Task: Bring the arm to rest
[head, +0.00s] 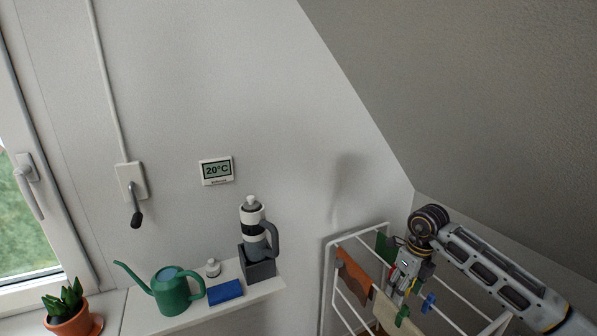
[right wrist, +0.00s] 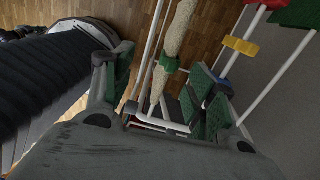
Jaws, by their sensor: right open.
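My right arm (head: 490,265) reaches in from the lower right, and its gripper (head: 400,284) points down over the white drying rack (head: 362,236). In the right wrist view the gripper (right wrist: 165,84) is open, with its green-padded fingers spread apart. A beige cloth (right wrist: 179,35) with a green clip (right wrist: 168,63) shows in the gap between the fingers; I cannot tell how far beyond them it is. No held object shows. My left gripper is not in view.
The rack holds a rust cloth (head: 354,273), a dark green cloth (head: 384,247) and a blue clip (head: 428,302). A shelf (head: 208,310) at left carries a green watering can (head: 173,292), a blue sponge (head: 226,292) and a bottle (head: 252,215) in a holder. A sloped ceiling (head: 470,90) is above the arm.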

